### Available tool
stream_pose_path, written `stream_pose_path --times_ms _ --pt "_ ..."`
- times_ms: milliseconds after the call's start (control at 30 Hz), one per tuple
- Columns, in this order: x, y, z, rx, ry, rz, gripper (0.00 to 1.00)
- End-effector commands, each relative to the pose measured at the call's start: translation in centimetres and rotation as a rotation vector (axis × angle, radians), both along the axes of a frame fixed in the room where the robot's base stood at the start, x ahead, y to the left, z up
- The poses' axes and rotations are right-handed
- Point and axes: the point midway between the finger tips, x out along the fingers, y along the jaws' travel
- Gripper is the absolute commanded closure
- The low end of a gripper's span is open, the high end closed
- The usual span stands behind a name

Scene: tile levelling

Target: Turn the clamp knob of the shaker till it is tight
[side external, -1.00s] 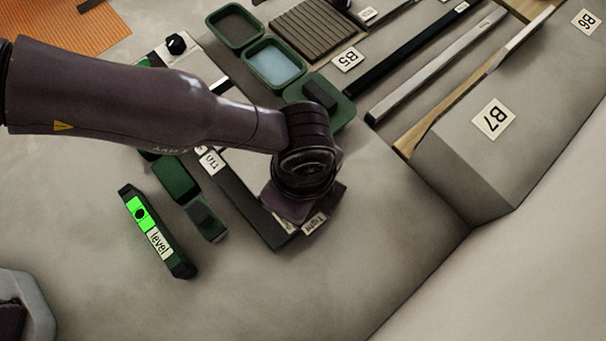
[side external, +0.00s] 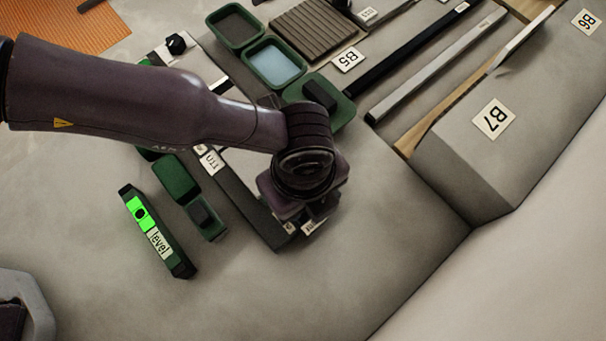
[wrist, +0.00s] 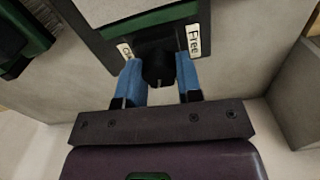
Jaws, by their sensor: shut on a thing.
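The black clamp knob (wrist: 158,70) is at the edge of the shaker, at the top middle of the wrist view. My gripper (wrist: 160,76) has its two blue fingers on either side of the knob and is shut on it. A "Free" label (wrist: 194,40) is right of the knob; a second label (wrist: 124,51) on the left is partly hidden by a finger. In the side view the shaker (side external: 242,199) is a dark-edged platform, largely covered by my arm. My gripper (side external: 303,215) is over its near corner, and the knob is hidden there.
A green level (side external: 158,232) with a lit bright green panel lies left of the shaker, near small green blocks (side external: 177,178). Green trays (side external: 273,62) and long bars (side external: 432,80) lie behind. A grey block marked B7 (side external: 470,150) stands to the right.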

Motion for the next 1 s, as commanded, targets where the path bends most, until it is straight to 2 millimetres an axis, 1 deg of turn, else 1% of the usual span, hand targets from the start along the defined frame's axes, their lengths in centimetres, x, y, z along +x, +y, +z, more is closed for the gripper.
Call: stream_pose_path --times_ms 167,200,267,300,567,667,767,867,1000 --pt "0.0 0.0 0.1 -0.001 0.0 0.002 0.91" --pt "0.0 0.0 0.1 -0.001 0.0 0.002 0.6" --pt "0.0 0.0 0.1 -0.001 0.0 0.002 0.46" --pt "0.0 0.0 0.1 -0.001 0.0 0.002 0.42" --pt "0.0 0.0 0.1 0.0 0.0 0.002 0.42" --pt "0.0 0.0 0.7 -0.002 -0.001 0.002 0.42" --pt "0.1 -0.1 2.0 -0.003 -0.001 0.003 0.42" --pt "0.1 -0.1 4.1 -0.003 -0.003 0.003 0.42" --pt "0.1 -0.1 7.4 -0.005 -0.002 0.004 0.42"
